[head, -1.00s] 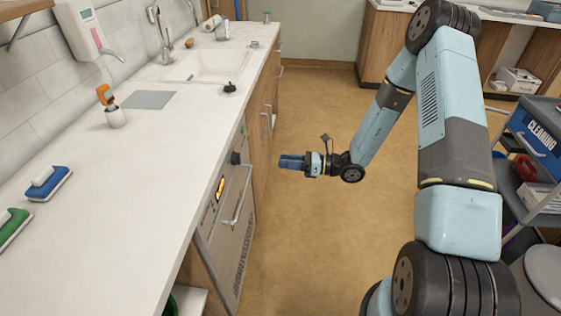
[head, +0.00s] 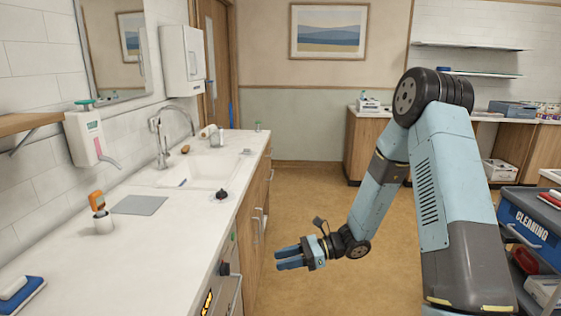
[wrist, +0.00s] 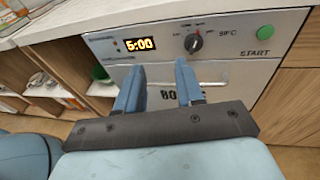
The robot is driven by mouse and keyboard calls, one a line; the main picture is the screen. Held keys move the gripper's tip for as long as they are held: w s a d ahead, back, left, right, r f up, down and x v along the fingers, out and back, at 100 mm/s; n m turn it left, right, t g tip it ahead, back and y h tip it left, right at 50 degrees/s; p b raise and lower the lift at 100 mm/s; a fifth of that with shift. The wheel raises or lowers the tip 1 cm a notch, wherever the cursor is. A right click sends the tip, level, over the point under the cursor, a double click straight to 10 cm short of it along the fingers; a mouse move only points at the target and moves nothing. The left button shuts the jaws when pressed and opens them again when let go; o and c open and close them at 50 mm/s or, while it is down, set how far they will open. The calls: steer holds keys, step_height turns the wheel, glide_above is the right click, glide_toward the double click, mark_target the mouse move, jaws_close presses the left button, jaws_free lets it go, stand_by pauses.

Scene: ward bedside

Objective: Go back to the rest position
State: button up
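My gripper (head: 283,259) is in the air over the floor, to the right of the counter front in the head view. In the wrist view my gripper (wrist: 157,75) has its two blue fingers apart with nothing between them. Beyond the fingers is the front of an appliance (wrist: 225,70) with a lit display reading 5:00, a black dial and a green START button. The fingers appear apart from it. In the head view only part of this appliance (head: 227,290) shows, low under the counter.
The white counter (head: 160,235) with a sink (head: 205,172) runs along the left. A blue cleaning cart (head: 535,235) is at the right. The floor (head: 310,205) ahead is clear.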

steer(key=s+d+r+n+t+h, duration=0.4)
steer(key=s+d+r+n+h, duration=0.3)
steer(key=s+d+r, duration=0.4)
steer(key=s+d+r+n+t+h, duration=0.4)
steer(key=s+d+r+n+h, duration=0.4)
steer(key=r, duration=0.9)
steer(key=s+d+n, duration=0.1)
steer(key=s+d, duration=0.2)
steer(key=shift+r+n+h, duration=0.3)
steer(key=shift+r, duration=0.05)
